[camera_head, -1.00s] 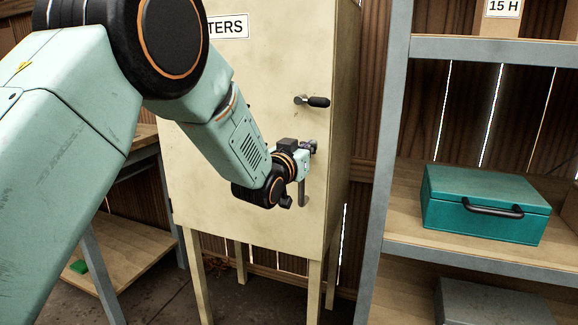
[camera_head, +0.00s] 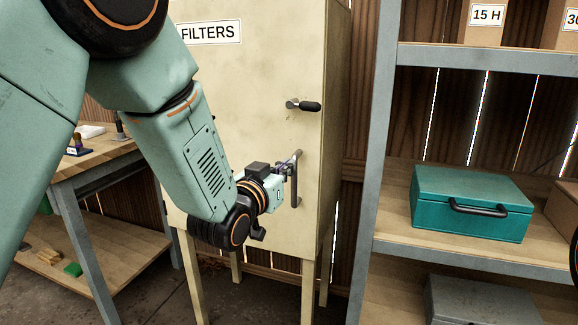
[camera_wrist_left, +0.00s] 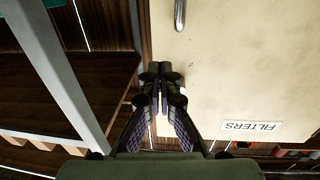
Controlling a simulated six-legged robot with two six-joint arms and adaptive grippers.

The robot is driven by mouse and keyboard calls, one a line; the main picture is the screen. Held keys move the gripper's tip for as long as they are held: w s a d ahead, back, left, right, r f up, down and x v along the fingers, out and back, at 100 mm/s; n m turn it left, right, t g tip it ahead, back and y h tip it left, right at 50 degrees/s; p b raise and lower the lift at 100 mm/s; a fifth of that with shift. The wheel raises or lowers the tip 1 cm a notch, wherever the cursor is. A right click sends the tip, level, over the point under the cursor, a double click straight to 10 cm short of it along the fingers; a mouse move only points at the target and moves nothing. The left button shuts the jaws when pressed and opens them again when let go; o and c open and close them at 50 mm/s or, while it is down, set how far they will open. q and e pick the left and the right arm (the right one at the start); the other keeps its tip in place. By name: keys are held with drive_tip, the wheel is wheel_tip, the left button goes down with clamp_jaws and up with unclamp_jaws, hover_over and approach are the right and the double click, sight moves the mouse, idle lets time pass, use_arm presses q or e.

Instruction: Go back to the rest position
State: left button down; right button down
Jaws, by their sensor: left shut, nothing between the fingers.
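My left gripper (camera_head: 296,158) is in front of the cream filters cabinet (camera_head: 265,60), its arm coming in from the left. In the left wrist view its two dark fingers (camera_wrist_left: 162,72) are together with nothing between them. The cabinet's vertical grey handle (camera_head: 294,185) overlaps the gripper in the head view. In the left wrist view, the handle (camera_wrist_left: 179,14) shows apart from the fingertips. A lever with a black grip (camera_head: 304,105) sits higher on the cabinet. The cabinet's FILTERS label (camera_wrist_left: 252,127) appears upside down in the wrist view. My right gripper is not in view.
A grey-framed shelf (camera_head: 388,130) stands to the right, holding a teal case (camera_head: 470,203) and labelled boxes (camera_head: 487,18). A wooden workbench (camera_head: 95,160) is at the left, with a green block (camera_head: 73,269) on its lower shelf.

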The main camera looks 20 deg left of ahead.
use_arm(q)
drive_tip(key=s+a+f+g+y, duration=0.1)
drive_tip(key=s+f+g, duration=0.2)
drive_tip(key=s+f, duration=0.35)
drive_tip(key=s+a+f+n+g, duration=0.1)
drive_tip(key=s+f+g, duration=0.2)
drive_tip(key=f, duration=0.7)
drive_tip(key=s+a+f+g+y, duration=0.1)
drive_tip(key=s+f+g, duration=0.3)
drive_tip(key=f, duration=0.5)
drive_tip(key=s+f+g, duration=0.2)
drive_tip(key=s+f, duration=0.3)
drive_tip(key=s, duration=0.5)
drive_tip(key=s+f+g, duration=0.3)
drive_tip(key=s+f, duration=0.2)
drive_tip(key=s, duration=0.5)
drive_tip(key=s+f+n+g, duration=0.1)
drive_tip(key=s+f, duration=0.4)
drive_tip(key=s, duration=0.6)
drive_tip(key=shift+a+f+g, duration=0.35)
drive_tip(key=shift+g, duration=0.55)
